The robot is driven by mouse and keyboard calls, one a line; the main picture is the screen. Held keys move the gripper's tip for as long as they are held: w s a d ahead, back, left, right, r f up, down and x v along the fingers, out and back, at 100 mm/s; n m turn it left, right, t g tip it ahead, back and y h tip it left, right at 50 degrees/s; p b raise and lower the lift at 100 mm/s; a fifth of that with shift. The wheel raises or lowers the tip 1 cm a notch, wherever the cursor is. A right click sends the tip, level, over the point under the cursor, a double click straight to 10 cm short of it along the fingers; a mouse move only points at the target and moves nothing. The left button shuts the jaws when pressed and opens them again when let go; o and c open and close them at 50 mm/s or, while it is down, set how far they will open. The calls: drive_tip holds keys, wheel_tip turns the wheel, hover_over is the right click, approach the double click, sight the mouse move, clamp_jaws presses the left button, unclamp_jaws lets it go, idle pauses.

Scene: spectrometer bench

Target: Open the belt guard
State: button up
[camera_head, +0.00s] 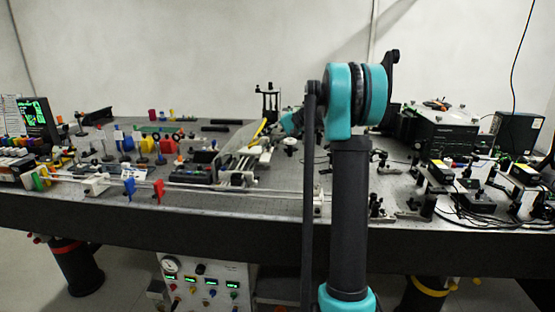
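I cannot pick out the belt guard for certain. A clear tilted panel (238,138) stands near the middle of the bench, beside a small white and dark mechanism (240,178); whether this panel is the guard is too small to tell. My arm, teal and black, rises in front of the bench right of centre. A teal part of it shows beyond, left of the upper joint. I cannot make out my gripper's fingers; they are hidden or out of view.
The optical bench (270,210) spans the view. Coloured mounts and posts crowd its left side, with a green-lit screen (38,117) behind. A control panel (203,283) stands below the front edge.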

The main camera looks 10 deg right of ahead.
drive_tip(key=f+y, duration=0.1)
drive_tip(key=f, duration=0.1)
drive_tip(key=d+f+t+y, duration=0.1)
drive_tip(key=f, duration=0.2)
drive_tip(key=f+y, duration=0.2)
drive_tip(key=f, duration=0.1)
drive_tip(key=shift+s+d+f, duration=0.15)
drive_tip(key=shift+s+d, duration=0.1)
drive_tip(key=shift+d, duration=0.05)
drive_tip(key=shift+v, duration=1.8)
drive_tip(key=shift+s, duration=0.1)
